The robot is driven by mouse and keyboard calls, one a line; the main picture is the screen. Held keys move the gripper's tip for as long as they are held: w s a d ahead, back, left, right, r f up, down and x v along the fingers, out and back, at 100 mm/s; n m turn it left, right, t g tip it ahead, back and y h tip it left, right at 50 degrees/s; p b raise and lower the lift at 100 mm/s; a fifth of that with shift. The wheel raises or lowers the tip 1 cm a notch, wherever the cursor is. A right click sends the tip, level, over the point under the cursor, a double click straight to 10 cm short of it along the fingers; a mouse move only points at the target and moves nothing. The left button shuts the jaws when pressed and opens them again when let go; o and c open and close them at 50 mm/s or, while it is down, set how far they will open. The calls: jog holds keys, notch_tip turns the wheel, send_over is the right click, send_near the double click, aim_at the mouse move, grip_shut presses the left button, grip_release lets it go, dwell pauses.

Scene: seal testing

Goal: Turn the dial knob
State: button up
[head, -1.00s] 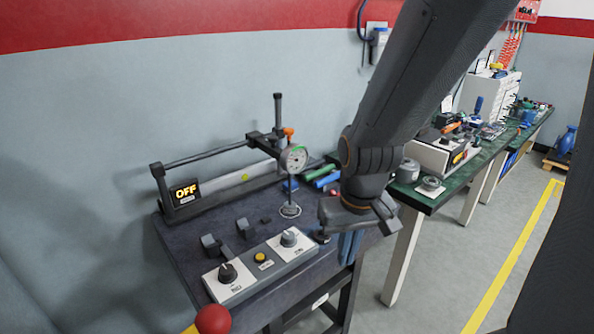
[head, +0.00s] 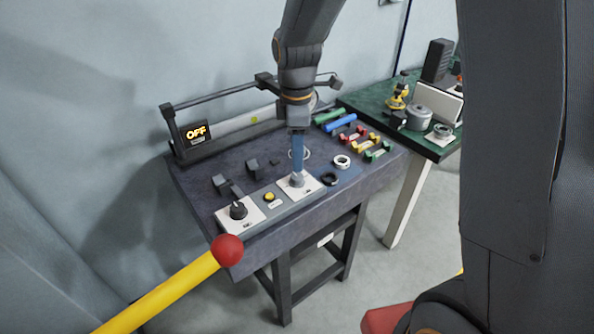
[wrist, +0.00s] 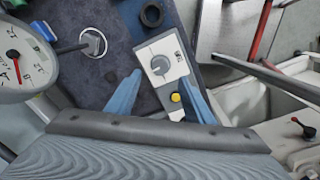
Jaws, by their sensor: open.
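A light grey dial knob (wrist: 159,67) on a white plate shows in the wrist view between my two blue fingertips. My gripper (wrist: 161,76) is open, with one finger to each side of the knob and visible space between. In the head view, my gripper (head: 298,168) points down over this knob (head: 297,180), which its fingers partly cover; I cannot tell whether they touch it. A black knob (head: 238,210) sits on another white plate to the left. A yellow button (head: 269,197) lies between the two knobs and also shows in the wrist view (wrist: 176,97).
A display (head: 196,132) reading OFF stands at the bench's back left. A dial gauge (wrist: 20,66) is close by at the wrist view's left. Black blocks, rings and coloured parts lie on the bench. A red ball (head: 227,250) on a yellow bar is in front.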

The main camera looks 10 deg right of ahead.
aim_at(297, 176)
jog(key=shift+w+f+p, duration=0.1)
jog(key=shift+f+p, duration=0.7)
jog(key=shift+f, duration=2.75)
jog(key=c, duration=1)
